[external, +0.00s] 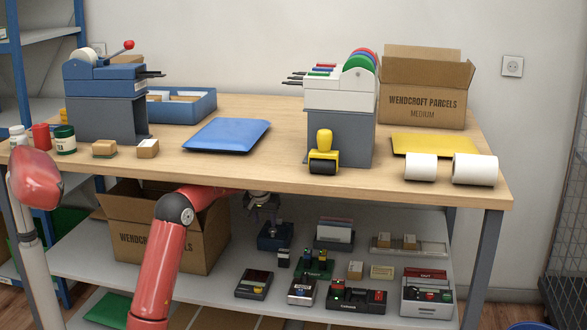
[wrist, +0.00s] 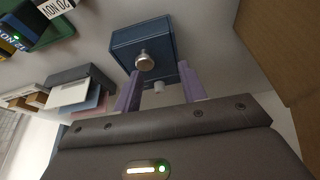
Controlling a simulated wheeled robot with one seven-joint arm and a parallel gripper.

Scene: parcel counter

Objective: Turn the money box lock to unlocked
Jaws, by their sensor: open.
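The money box is a small dark blue box (external: 275,238) on the lower shelf, partly behind my gripper. In the wrist view the blue box (wrist: 128,42) has a round silver knob (wrist: 145,61), which looks like its lock, on the face towards me. I cannot read the lock's setting. My gripper (external: 264,208) is just above the box, under the table top. In the wrist view its two purple fingers (wrist: 160,80) are apart, with nothing held between them. The knob lies a little beyond the fingertips; I cannot tell whether they touch the box.
A cardboard box (external: 190,243) stands left of my gripper. A card holder (external: 334,234), a green stamp rack (external: 315,267) and several small devices crowd the shelf to the right. The table top (external: 290,183) hangs over the shelf and limits height.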

